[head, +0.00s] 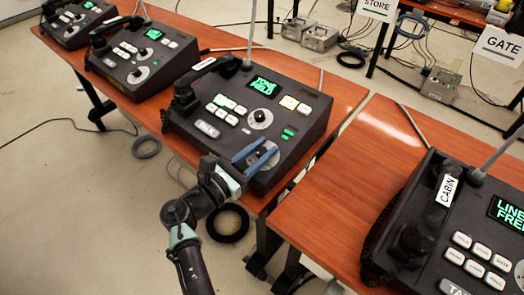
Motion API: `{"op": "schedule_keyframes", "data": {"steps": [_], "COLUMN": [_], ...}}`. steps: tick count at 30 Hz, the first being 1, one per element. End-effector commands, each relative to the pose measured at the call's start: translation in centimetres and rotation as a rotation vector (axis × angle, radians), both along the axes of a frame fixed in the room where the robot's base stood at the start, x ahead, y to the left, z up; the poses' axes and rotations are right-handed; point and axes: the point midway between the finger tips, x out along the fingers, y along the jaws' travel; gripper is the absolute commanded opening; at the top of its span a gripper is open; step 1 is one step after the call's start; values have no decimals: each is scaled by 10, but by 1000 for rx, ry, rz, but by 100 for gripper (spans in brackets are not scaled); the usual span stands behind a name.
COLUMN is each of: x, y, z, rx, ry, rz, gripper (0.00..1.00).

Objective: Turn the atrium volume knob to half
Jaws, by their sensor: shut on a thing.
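The middle dark phone console (290,150) stands on the orange-brown table. Its tag is too small and angled to read, so I cannot confirm that it is the atrium unit. Near its front edge is a dark knob (261,151) on a pale dial, partly hidden by my gripper. My gripper (257,153) reaches in from the lower left, its blue fingers on either side of this knob and shut on it. The pointer and scale marks are not readable. A second dark knob (260,116) on a white dial sits farther back and is clear of the gripper.
The console's handset (184,98) and lit buttons (240,108) are left of the knobs. A thin aerial (250,35) rises behind. The CABIN console (465,235) is at right, across a gap between tables. Two more consoles stand at upper left.

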Motion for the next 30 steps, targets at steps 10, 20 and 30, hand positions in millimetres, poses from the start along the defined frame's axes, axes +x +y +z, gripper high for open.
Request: {"op": "schedule_keyframes", "data": {"steps": [10,20,30], "x": [0,0,-15], "y": [0,0,19], "z": [1,0,0], "rx": [0,-1,0], "ry": [-1,-1,0], "rz": [-1,-1,3], "gripper": [0,63,63]}}
